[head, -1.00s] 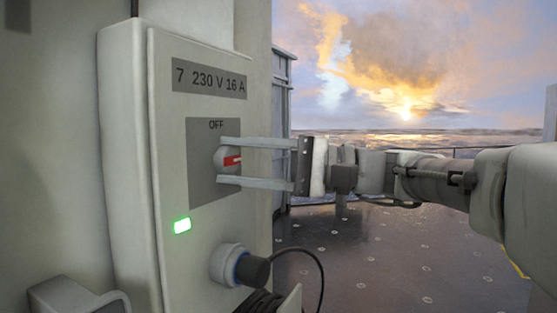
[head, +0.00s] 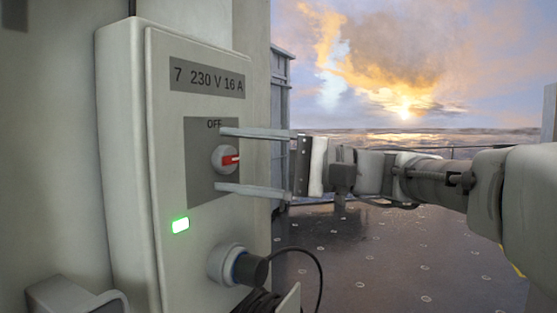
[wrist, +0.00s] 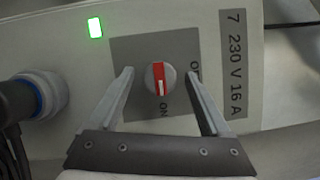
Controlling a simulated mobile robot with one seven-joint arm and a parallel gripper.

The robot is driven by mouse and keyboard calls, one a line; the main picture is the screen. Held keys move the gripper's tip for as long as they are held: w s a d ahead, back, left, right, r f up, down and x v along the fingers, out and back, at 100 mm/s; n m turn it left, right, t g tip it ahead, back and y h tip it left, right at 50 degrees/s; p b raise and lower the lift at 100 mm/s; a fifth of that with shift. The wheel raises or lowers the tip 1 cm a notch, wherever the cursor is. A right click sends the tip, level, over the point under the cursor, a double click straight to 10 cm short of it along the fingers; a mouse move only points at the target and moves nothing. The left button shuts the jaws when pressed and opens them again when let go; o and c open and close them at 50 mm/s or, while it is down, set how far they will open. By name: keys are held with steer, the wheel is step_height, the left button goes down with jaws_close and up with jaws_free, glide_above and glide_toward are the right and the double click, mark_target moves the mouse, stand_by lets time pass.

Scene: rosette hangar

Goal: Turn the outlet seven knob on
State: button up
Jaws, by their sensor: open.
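The outlet seven knob (head: 224,159) is a round grey dial with a red bar, on a dark grey plate (head: 200,180) marked OFF at the top. In the head view the bar lies level, pointing right. The knob also shows in the wrist view (wrist: 160,78), where the white mark on its bar points down to the ON label (wrist: 163,108). My gripper (head: 220,160) is open, with one finger above the knob and one below, both apart from it. In the wrist view its fingers (wrist: 160,72) stand on either side of the knob.
A green lamp (head: 181,225) is lit on the outlet box (head: 165,130) below the plate. A plug (head: 250,270) with a black cable sits in the socket beneath. Open deck (head: 390,260) lies to the right.

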steer(key=shift+d, duration=0.1)
steer(key=d+f+b, duration=0.1)
steer(key=d+b, duration=0.1)
steer(key=d, duration=1.5)
steer(key=shift+f, duration=0.2)
steer(key=shift+s, duration=0.1)
